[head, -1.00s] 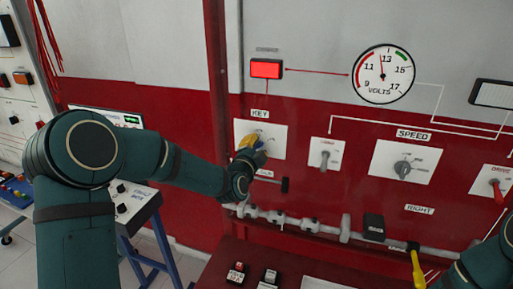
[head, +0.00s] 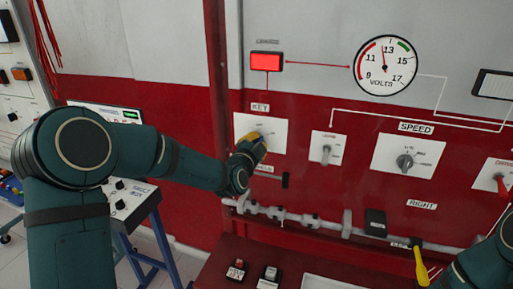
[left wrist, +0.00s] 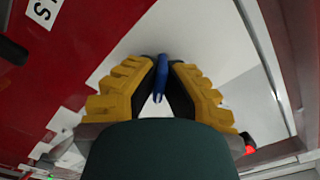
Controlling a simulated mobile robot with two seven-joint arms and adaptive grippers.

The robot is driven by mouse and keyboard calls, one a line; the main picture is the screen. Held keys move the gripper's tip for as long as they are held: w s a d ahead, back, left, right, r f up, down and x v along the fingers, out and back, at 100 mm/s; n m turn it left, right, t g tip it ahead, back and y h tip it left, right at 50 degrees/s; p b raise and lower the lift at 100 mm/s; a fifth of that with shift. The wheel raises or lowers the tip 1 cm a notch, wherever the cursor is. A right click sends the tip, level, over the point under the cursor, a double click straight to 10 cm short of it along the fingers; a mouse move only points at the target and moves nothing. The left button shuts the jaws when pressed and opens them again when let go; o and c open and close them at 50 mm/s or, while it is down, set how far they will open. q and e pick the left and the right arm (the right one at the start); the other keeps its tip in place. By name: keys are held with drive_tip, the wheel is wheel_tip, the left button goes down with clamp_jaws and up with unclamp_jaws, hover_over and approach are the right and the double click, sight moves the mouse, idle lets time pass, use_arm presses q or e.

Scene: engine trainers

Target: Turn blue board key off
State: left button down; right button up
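The blue key (left wrist: 161,82) shows in the left wrist view between the two black-padded, yellow fingers of my left gripper (left wrist: 161,75). The fingertips are drawn in on both sides of it and appear to touch it. In the head view my left gripper (head: 258,144) is at the white key plate (head: 275,128) under the "KEY" label. It covers the key there and part of the plate's markings. The red indicator light (head: 267,62) above the plate is lit.
A volt gauge (head: 385,66) is at the upper right. Switch plate (head: 328,147), speed knob (head: 404,161) and red knob (head: 502,182) sit to the right of the key. A small stand (head: 127,203) is at the left.

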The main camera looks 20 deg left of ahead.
use_arm(q)
drive_tip(key=n+b, duration=0.7)
drive_tip(key=b, duration=0.2)
drive_tip(key=shift+f+n, duration=0.1)
drive_tip(key=shift+n, duration=0.3)
drive_tip(key=shift+n+b, duration=1.2)
drive_tip(key=shift+n, duration=0.1)
use_arm(e)
wheel_tip(320, 180, down, 12)
drive_tip(key=s, duration=0.1)
drive_tip(key=shift+s+a+f+g, duration=0.15)
drive_tip(key=shift+s+a+g, duration=0.05)
drive_tip(key=shift+g, duration=0.1)
use_arm(q)
drive_tip(key=shift+r, duration=0.2)
drive_tip(key=c, duration=1.1)
unclamp_jaws()
drive_tip(key=shift+f, duration=0.1)
use_arm(e)
drive_tip(key=shift+f, duration=0.1)
use_arm(q)
drive_tip(key=s, duration=1.2)
drive_tip(key=shift+a, duration=0.15)
